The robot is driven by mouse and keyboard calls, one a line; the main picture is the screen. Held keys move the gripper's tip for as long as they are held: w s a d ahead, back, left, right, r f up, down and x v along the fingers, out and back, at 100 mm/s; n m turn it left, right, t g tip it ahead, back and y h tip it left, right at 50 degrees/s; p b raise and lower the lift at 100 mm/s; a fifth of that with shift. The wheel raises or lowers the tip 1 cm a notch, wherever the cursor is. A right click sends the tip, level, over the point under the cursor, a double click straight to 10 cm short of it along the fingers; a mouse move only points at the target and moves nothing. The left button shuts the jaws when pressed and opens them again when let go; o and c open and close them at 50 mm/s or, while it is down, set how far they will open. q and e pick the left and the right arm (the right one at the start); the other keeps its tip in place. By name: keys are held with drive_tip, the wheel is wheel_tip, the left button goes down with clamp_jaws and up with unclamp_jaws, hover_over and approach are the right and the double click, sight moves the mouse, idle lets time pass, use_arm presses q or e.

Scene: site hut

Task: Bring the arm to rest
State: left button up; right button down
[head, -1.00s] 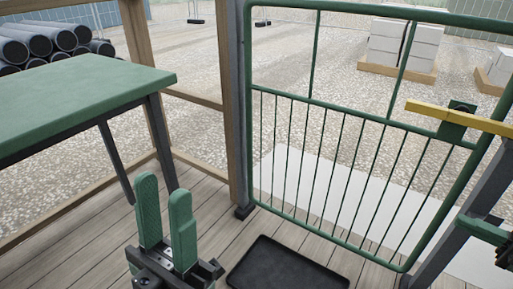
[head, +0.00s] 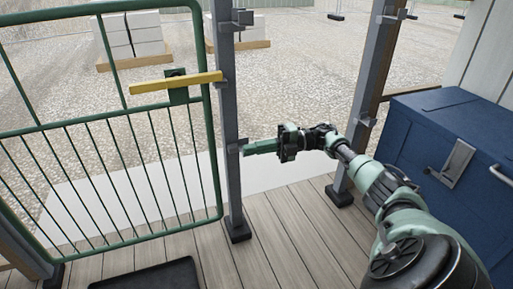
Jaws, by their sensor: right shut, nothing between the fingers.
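My right gripper (head: 262,147) is shut and empty. My right arm reaches in from the lower right, and the green fingers point left toward the grey gate post (head: 232,185), with their tips close to it. I cannot tell whether they touch the post. The green gate (head: 110,127) stands at the left, its right edge close beside the post. A yellow bar (head: 165,84) on the gate lies nearly level, with its right end at the post; I cannot tell whether it is seated there. My left gripper is out of view.
A blue chest (head: 430,115) with a metal latch stands at the right, close to my right arm. Another grey post (head: 368,90) stands behind the arm. A black mat (head: 150,277) lies on the plank floor (head: 275,240). Block pallets (head: 135,55) stand on gravel outside.

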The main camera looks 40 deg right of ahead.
drive_tip(key=shift+d, duration=0.7)
